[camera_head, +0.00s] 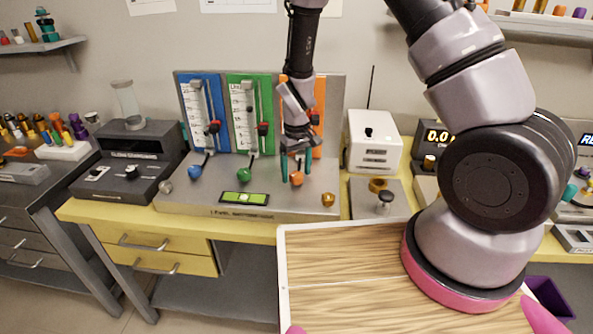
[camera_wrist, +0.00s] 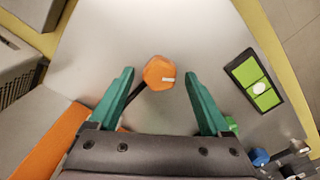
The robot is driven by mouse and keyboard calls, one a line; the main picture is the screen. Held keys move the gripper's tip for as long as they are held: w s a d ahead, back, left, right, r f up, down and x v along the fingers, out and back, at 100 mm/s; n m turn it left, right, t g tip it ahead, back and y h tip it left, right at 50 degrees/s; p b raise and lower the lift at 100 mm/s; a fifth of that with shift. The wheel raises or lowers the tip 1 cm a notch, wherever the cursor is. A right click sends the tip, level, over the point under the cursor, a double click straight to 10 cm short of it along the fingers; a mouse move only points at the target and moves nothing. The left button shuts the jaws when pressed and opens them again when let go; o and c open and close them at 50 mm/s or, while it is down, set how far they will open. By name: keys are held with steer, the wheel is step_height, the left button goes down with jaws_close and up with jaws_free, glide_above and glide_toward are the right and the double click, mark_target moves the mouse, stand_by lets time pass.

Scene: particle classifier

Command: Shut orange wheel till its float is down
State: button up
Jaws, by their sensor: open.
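The orange wheel (camera_head: 297,179) is a small faceted knob on the sloped grey base of the flow panel (camera_head: 172,204). In the wrist view the orange wheel (camera_wrist: 159,72) has a white mark on it. My gripper (camera_head: 297,165) is open above it; in the wrist view the two teal fingers (camera_wrist: 158,88) stand on either side of the wheel, apart from it. The orange column (camera_head: 318,95) is mostly hidden behind my arm, and its float cannot be made out.
A blue wheel (camera_head: 195,172) and a green wheel (camera_head: 243,175) stand left of the orange one. A green level display (camera_head: 244,199) lies in front. A brass knob (camera_head: 328,199) is at the right. A white box (camera_head: 372,142) stands right of the panel.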

jaws_close()
steer(key=shift+m, duration=0.4)
steer(key=m, duration=0.5)
steer(key=shift+m, duration=0.3)
steer(key=m, duration=1.2)
steer(key=shift+m, duration=0.3)
steer(key=m, duration=0.5)
steer(key=shift+m, duration=0.3)
